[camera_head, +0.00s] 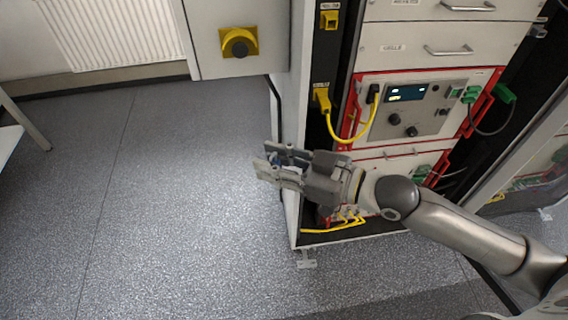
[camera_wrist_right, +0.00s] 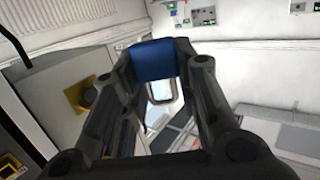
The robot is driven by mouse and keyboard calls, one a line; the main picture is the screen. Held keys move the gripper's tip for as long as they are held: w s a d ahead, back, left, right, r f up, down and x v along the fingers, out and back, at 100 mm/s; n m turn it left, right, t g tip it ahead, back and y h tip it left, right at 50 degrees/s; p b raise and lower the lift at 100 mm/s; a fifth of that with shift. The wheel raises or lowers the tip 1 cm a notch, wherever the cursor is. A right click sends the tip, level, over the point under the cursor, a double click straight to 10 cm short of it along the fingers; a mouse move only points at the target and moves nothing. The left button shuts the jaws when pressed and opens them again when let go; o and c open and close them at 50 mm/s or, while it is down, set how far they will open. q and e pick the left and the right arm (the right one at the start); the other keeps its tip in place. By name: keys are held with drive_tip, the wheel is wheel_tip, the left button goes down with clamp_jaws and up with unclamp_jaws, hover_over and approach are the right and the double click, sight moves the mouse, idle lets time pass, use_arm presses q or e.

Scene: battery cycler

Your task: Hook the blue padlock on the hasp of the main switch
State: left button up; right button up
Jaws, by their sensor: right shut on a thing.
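My right gripper (camera_head: 275,162) is in front of the rack's lower left edge in the head view. It is shut on the blue padlock, of which only a small bit shows between the fingers (camera_head: 284,158). In the right wrist view the blue padlock (camera_wrist_right: 153,61) sits between the fingertips, with its metal shackle (camera_wrist_right: 162,92) visible past its body. The main switch (camera_head: 238,42) is a dark knob on a yellow plate on a grey box, up and left of the gripper, apart from it. It also shows in the right wrist view (camera_wrist_right: 82,95). I cannot make out the hasp. My left gripper is not in view.
The rack (camera_head: 420,105) with red-framed units, yellow and green plugs and a hanging yellow cable (camera_head: 352,138) stands right of the gripper. A radiator (camera_head: 110,30) is at the back left. The grey floor (camera_head: 180,200) on the left is clear.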

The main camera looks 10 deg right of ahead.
drive_tip(key=shift+w+a+r+n+g+y, duration=0.15)
drive_tip(key=shift+w+a+n+g+y, duration=0.1)
drive_tip(key=shift+a+n+g+y, duration=0.15)
drive_tip(key=shift+w+a+r+n+g+y, duration=0.2)
drive_tip(key=shift+a+n+g, duration=0.1)
drive_tip(key=shift+a+g, duration=0.15)
drive_tip(key=shift+a, duration=0.1)
